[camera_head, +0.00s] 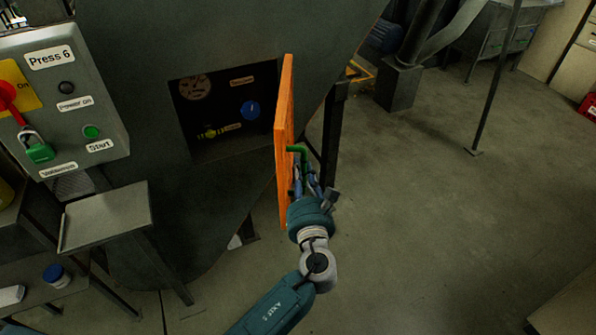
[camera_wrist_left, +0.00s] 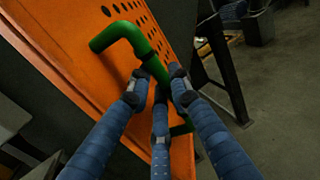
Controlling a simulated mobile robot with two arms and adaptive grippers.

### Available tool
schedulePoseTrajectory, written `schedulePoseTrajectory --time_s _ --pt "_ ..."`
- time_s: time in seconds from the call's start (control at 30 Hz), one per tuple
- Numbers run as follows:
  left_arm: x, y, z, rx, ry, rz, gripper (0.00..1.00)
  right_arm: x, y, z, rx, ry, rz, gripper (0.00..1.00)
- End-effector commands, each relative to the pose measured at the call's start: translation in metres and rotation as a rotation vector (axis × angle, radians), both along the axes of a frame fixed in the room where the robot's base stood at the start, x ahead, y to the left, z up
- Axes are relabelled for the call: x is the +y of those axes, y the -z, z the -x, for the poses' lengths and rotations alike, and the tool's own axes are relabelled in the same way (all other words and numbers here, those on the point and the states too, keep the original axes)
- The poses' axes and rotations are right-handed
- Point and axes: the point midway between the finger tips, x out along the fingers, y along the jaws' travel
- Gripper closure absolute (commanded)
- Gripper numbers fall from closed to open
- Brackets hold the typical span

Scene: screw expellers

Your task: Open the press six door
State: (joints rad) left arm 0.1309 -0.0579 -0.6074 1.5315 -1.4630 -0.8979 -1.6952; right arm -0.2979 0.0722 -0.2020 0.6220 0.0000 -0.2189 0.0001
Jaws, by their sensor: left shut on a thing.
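The orange press six door (camera_head: 285,130) stands swung out from the dark press body, seen nearly edge-on in the head view. Behind it the opening (camera_head: 228,112) shows a gauge, a blue knob and a small yellow-green valve. The green door handle (camera_head: 300,151) is on the door's outer face. My left gripper (camera_head: 307,180) is shut on this handle. In the left wrist view its blue fingers (camera_wrist_left: 161,82) close around the green handle (camera_wrist_left: 122,34), with the perforated orange door (camera_wrist_left: 60,40) behind. My right gripper is not in view.
A control box labelled Press 6 (camera_head: 58,105) with a red switch and green button is at the left. A grey shelf (camera_head: 106,216) juts out below it. Black support legs (camera_head: 333,135) stand close behind the door. The floor (camera_head: 440,220) to the right is open.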

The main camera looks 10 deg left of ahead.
Motion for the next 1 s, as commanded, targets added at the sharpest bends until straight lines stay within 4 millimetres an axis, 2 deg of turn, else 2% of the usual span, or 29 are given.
schedulePoseTrajectory --time_s 0.43,0.47,0.5,0.53,0.83,1.0 --pt "-0.002 0.001 0.000 0.001 0.002 0.000 1.00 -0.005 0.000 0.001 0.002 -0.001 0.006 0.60" --pt "-0.002 0.001 0.000 0.001 0.002 0.000 0.75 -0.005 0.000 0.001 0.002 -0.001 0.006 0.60" --pt "-0.002 0.001 0.000 0.001 0.002 0.000 0.67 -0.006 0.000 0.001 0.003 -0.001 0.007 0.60" --pt "-0.002 0.001 0.000 0.001 0.002 0.000 0.64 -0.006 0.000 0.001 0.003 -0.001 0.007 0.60" --pt "-0.002 0.000 0.001 0.001 0.001 0.000 0.64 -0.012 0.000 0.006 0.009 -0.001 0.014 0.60" --pt "-0.007 0.002 0.019 0.003 0.001 0.001 0.64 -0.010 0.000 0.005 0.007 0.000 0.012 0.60"
